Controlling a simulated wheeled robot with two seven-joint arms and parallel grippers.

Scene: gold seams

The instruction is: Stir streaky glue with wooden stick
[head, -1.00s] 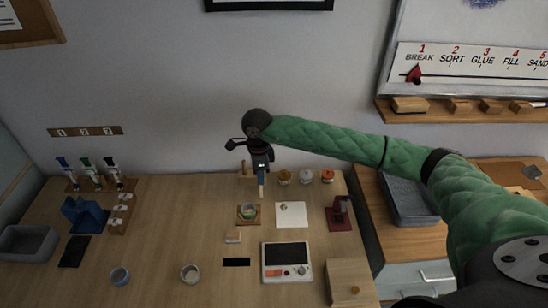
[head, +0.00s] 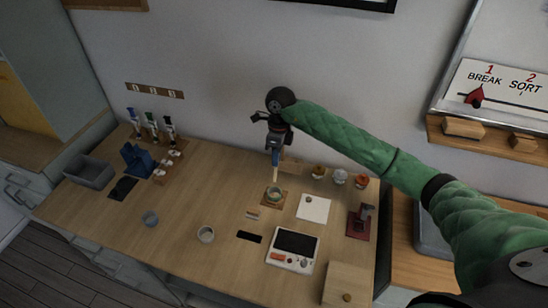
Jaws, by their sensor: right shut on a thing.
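My right gripper (head: 275,153) points down over the back middle of the table (head: 165,215). It is shut on the pale wooden stick (head: 275,173), which hangs roughly upright below it. The stick's lower end is at the small glue cup (head: 274,194), which stands on a square wooden coaster (head: 265,203). I cannot tell whether the tip is inside the cup or just above it. The glue's streaks are too small to see. My left gripper is not in view.
A white tile (head: 313,209) and a dark red stand (head: 360,222) are to the right. Several small jars (head: 340,177) stand behind. A white device with a dark screen (head: 294,249) is in front.

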